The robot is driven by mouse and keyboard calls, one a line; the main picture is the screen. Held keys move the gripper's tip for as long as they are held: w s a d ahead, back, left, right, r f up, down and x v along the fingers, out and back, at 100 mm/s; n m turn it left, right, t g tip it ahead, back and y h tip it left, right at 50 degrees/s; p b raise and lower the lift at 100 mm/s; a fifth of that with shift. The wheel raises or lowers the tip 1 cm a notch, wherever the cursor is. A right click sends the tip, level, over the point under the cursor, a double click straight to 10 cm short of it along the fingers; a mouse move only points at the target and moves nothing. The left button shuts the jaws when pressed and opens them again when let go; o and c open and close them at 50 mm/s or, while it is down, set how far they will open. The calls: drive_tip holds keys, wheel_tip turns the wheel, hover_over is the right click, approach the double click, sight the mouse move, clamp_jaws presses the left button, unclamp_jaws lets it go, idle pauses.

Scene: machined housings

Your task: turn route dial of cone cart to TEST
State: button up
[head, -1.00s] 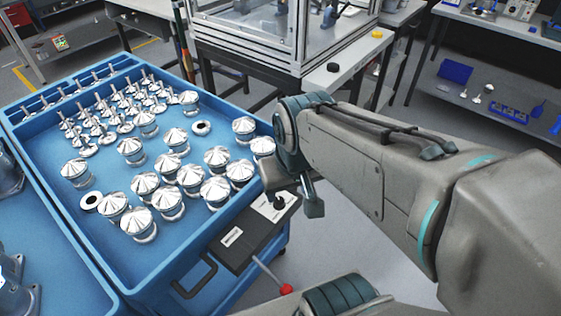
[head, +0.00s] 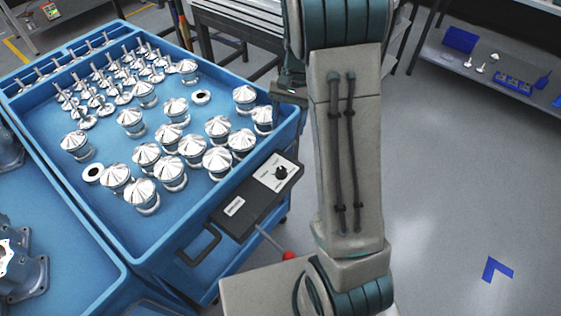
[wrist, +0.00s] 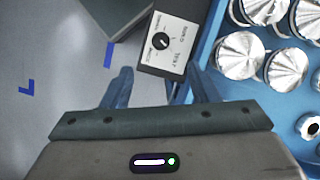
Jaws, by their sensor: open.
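The cone cart (head: 150,246) is a blue tray cart of shiny metal cones. Its control box (head: 243,212) hangs on the near right edge. A pale plate there carries the black route dial (head: 281,173), which also shows in the wrist view (wrist: 160,41) with small lettering around it. I cannot tell surely which label its pointer faces. My gripper (wrist: 163,86) is open and empty, its two fingers spread below the plate in the wrist view, apart from the dial. In the head view it shows only partly, beyond the dial at the cart's right side.
A handle (head: 199,248) and a red-knobbed lever (head: 288,256) stick out below the control box. Metal cones (head: 218,162) stand close to the tray's right rim. Another blue cart (head: 60,240) stands at left.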

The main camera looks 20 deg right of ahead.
sight(282, 168)
drive_tip(key=x, duration=1)
drive_tip(key=w+x, duration=0.1)
drive_tip(key=x, duration=0.4)
drive_tip(key=shift+d+f, duration=0.15)
drive_tip(key=shift+d, duration=0.05)
drive_tip(key=shift+c, duration=0.3)
drive_tip(key=c, duration=0.9)
drive_tip(key=shift+m, duration=0.3)
